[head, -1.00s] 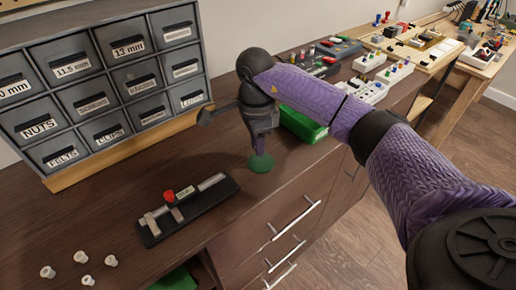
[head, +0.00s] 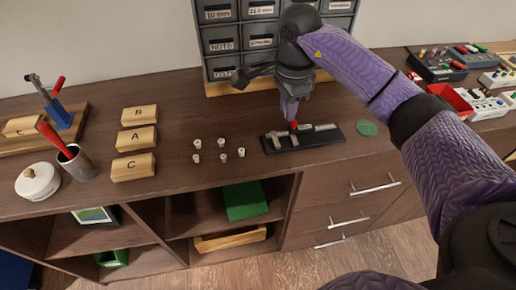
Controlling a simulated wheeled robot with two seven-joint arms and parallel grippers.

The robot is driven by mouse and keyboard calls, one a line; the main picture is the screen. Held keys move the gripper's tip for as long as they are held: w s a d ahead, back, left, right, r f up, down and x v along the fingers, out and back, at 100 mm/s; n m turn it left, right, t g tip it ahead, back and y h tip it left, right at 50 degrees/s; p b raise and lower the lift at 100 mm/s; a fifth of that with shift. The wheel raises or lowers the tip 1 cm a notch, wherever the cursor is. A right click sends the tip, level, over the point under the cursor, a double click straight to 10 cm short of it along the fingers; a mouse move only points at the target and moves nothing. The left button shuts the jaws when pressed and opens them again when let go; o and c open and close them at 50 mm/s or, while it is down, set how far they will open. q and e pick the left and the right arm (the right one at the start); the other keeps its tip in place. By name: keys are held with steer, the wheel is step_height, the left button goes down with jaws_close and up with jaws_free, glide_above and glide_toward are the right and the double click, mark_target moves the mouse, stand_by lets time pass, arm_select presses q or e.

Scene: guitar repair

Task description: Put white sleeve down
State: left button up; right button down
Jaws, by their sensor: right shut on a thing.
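Several small white sleeves (head: 223,157) stand loose in a group on the dark brown counter, left of a black measuring fixture (head: 282,147) with a red knob (head: 294,125). My right gripper (head: 291,113) points down over this fixture, its tips close by the red knob. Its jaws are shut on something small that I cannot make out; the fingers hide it. I cannot tell whether the tips touch the knob. A flat green disc (head: 367,128) lies right of the fixture. My left gripper is not in view.
Wooden blocks marked B (head: 139,116), A (head: 135,139) and C (head: 133,167) lie left of the sleeves. A cup (head: 79,166) and a white lidded pot (head: 38,181) stand farther left. A drawer cabinet (head: 223,40) stands behind. The counter in front of the sleeves is clear.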

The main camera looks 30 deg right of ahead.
steer(key=b, duration=0.1)
glide_above(286, 143)
step_height(286, 143, down, 6)
steer(key=shift+a+r, duration=0.1)
step_height(286, 143, down, 3)
steer(key=shift+b, duration=0.5)
steer(key=shift+f, duration=0.2)
steer(key=c, duration=0.7)
jaws_free()
steer(key=shift+r, duration=0.1)
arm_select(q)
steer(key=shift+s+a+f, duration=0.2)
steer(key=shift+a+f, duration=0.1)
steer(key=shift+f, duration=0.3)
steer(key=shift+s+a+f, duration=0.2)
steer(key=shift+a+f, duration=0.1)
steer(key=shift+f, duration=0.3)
arm_select(e)
steer(key=shift+o, duration=0.4)
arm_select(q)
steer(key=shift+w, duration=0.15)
